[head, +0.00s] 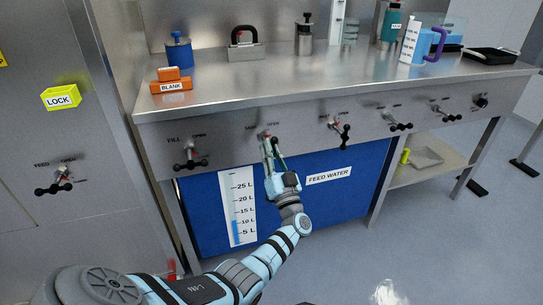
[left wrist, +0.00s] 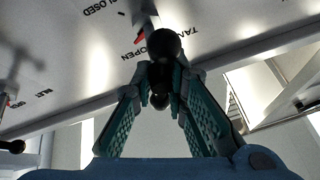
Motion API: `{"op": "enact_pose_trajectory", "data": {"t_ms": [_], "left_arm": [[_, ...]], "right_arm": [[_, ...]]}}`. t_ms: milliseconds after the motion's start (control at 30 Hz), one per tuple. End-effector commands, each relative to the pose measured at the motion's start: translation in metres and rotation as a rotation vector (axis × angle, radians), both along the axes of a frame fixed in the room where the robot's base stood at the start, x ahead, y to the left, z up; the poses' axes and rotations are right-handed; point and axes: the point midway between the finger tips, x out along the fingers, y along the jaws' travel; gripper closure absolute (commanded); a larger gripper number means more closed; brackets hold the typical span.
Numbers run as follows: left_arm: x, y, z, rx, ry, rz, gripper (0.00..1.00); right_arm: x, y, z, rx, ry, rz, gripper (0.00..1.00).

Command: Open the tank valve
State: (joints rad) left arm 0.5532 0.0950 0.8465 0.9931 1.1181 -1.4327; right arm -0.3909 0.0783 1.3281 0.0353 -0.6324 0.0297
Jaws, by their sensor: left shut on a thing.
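The tank valve (head: 265,134) is on the steel front panel under the bench top, above the blue feed water tank (head: 330,205). Its labels TANK, OPEN and CLOSED show upside down in the left wrist view, where a red pointer tip (left wrist: 139,40) lies close to the word OPEN. My left gripper (head: 268,143) reaches up to this valve from below. In the left wrist view its teal fingers are shut on the black knobbed handle of the tank valve (left wrist: 165,45). The fingers hide part of the handle. My right gripper is out of view.
Neighbouring valves sit along the same panel: a fill valve (head: 190,155) to the left and another valve (head: 341,130) to the right. A level gauge (head: 238,208) marks the blue tank. A yellow LOCK block (head: 61,97) is on the left cabinet.

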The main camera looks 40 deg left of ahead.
Motion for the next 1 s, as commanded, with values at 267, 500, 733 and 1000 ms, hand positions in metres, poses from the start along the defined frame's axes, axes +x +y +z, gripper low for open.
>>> {"op": "enact_pose_trajectory", "data": {"t_ms": [267,500,733,1000], "left_arm": [[-0.001,0.001,-0.002,-0.114,-0.163,0.003,1.00],[-0.002,0.001,-0.002,-0.170,-0.243,0.004,1.00],[-0.002,0.001,-0.002,-0.191,-0.269,0.005,1.00],[-0.002,0.001,-0.003,-0.192,-0.269,0.005,1.00]], "right_arm": [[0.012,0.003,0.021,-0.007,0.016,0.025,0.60],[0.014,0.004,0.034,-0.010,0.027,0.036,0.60],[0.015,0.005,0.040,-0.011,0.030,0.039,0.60],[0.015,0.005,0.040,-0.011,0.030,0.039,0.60]]}}
